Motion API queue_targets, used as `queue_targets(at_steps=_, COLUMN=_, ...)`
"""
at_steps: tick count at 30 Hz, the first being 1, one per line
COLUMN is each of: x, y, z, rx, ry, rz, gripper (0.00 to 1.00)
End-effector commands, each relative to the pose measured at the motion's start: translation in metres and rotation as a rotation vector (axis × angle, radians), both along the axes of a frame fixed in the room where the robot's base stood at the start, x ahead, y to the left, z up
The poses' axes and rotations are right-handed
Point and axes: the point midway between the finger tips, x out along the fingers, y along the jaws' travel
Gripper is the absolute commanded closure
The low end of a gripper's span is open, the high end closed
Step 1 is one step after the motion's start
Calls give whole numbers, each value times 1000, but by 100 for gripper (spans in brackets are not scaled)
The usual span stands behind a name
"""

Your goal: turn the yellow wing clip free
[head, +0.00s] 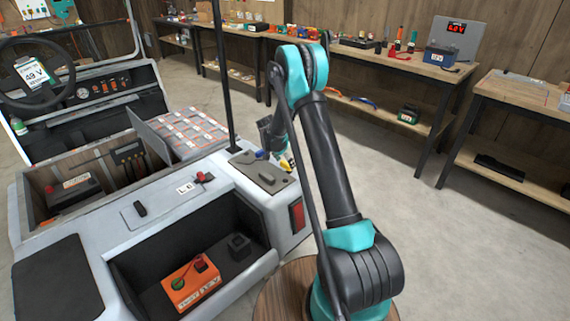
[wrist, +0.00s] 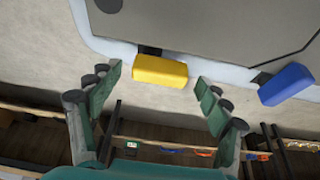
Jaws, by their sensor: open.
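The yellow wing clip (wrist: 160,70) is a blocky yellow piece at the edge of a grey plate (wrist: 215,25) in the wrist view. It appears between the two fingers of my gripper (wrist: 158,76), which is open with a visible gap on both sides. Whether the fingers are level with the clip in depth I cannot tell. In the head view a small bit of the yellow clip (head: 285,164) shows beside my gripper (head: 272,138), at the cart's rear corner. My arm hides part of that area.
A blue clip (wrist: 287,84) sits on the same plate edge, right of the yellow one. A dark post (head: 223,80) rises from the cart close to my gripper. An orange box (head: 190,283) sits in the cart's open bay. Workbenches (head: 420,62) line the wall; floor between is clear.

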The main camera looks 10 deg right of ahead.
Motion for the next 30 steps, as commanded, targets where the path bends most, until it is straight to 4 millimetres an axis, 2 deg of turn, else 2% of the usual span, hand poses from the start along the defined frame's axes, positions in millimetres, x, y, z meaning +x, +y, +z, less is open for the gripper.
queue_targets(at_steps=12, x=-18, y=24, z=72, rx=0, ry=0, rz=1, gripper=22)
queue_targets(at_steps=16, x=-22, y=31, z=90, rx=0, ry=1, rz=2, gripper=22)
queue_targets(at_steps=21, x=-25, y=35, z=103, rx=0, ry=0, rz=1, gripper=22)
queue_targets(at_steps=30, x=-25, y=36, z=106, rx=0, ry=0, rz=0, gripper=22)
